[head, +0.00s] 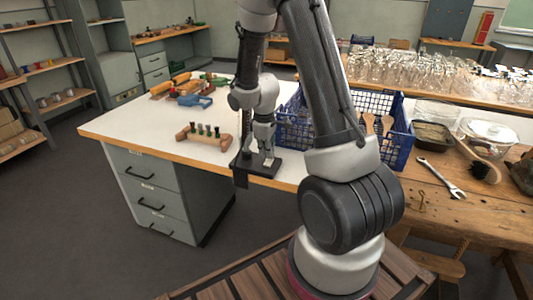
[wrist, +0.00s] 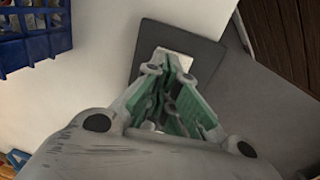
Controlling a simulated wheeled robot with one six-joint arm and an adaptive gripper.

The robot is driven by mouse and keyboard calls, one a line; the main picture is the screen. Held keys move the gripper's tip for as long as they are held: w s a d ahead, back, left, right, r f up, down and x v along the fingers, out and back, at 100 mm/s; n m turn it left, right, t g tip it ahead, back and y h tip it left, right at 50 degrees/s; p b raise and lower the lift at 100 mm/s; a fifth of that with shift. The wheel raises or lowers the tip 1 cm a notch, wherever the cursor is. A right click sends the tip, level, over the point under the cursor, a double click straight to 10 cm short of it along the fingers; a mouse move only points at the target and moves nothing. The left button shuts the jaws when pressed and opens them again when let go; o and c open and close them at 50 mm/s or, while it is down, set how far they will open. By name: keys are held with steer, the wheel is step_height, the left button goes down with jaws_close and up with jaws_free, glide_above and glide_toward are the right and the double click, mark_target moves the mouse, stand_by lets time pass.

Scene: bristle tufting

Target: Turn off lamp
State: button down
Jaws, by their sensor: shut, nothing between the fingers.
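No lit lamp can be made out in either view. A dark flat plate (head: 288,168) lies at the front edge of the white table; the wrist view shows it as a dark grey plate (wrist: 207,52) with a pale patch (wrist: 180,57) in its middle. I cannot tell whether it is the lamp's base or switch. My gripper (head: 266,156) points down over this plate, its fingers shut with nothing between them. In the wrist view the gripper's fingertips (wrist: 172,62) cover part of the pale patch. Whether they touch it I cannot tell.
A wooden block with several dark-topped pegs (head: 203,136) stands left of my gripper. A blue crate (head: 398,148) stands to the right. Coloured tools (head: 186,90) lie at the back left. The white table's left part (head: 130,123) is clear. A wrench (head: 441,178) lies on the wooden bench.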

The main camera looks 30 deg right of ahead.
steer(key=shift+f, duration=0.35)
steer(key=shift+d+f, duration=0.15)
steer(key=shift+f, duration=0.1)
stand_by(0.3)
steer(key=shift+s+a+r, duration=0.15)
steer(key=shift+s+a, duration=0.25)
steer(key=shift+a, duration=0.25)
